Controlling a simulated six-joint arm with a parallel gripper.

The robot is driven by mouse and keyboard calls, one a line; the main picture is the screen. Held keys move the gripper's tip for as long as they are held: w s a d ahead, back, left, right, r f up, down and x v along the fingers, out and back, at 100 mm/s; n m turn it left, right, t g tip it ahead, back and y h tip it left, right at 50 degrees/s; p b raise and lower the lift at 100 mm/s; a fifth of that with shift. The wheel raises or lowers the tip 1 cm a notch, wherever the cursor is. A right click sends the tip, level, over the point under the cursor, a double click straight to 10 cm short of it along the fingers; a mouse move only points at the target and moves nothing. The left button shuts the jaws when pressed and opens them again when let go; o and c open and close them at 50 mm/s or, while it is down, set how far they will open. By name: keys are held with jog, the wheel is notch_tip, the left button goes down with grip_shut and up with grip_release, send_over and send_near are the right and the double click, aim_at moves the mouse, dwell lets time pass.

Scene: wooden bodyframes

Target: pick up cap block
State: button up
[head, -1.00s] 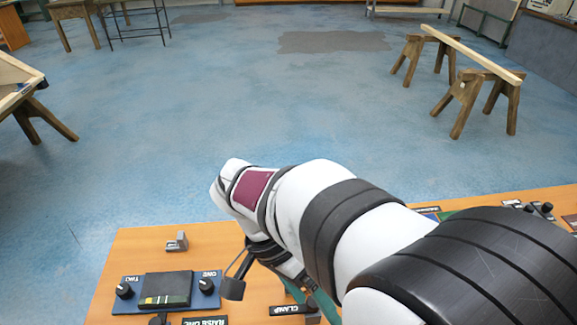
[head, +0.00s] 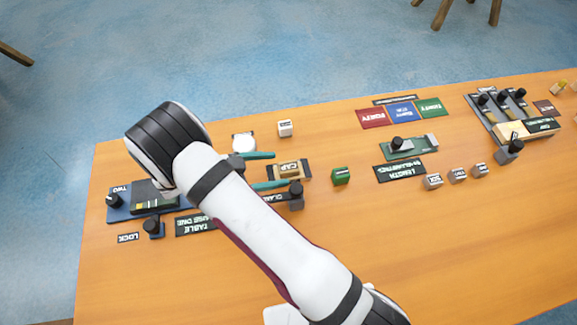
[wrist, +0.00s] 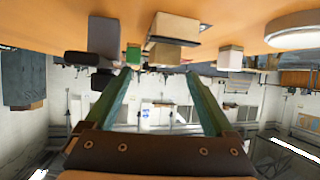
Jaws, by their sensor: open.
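The cap block (head: 289,169) is a tan block marked CAP. In the wrist view the tan block (wrist: 175,27) is near the top, just beyond the fingertips. My gripper (head: 279,169) has two teal fingers, spread apart, with one above and one below the block's left side in the head view. The fingers also show open and empty in the wrist view (wrist: 159,72). I cannot tell how high the tips are above the table.
A green block (head: 341,176) stands right of the cap block. A white block (head: 285,128) and a round white-topped thing (head: 244,142) are behind. A black clamp knob (head: 296,189) is close in front. The wooden table (head: 420,260) is clear at front right.

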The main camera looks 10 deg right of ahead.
aim_at(288, 167)
jog(key=x, duration=0.3)
jog(key=shift+w+d+f, duration=0.25)
jog(key=shift+f, duration=0.05)
grip_shut()
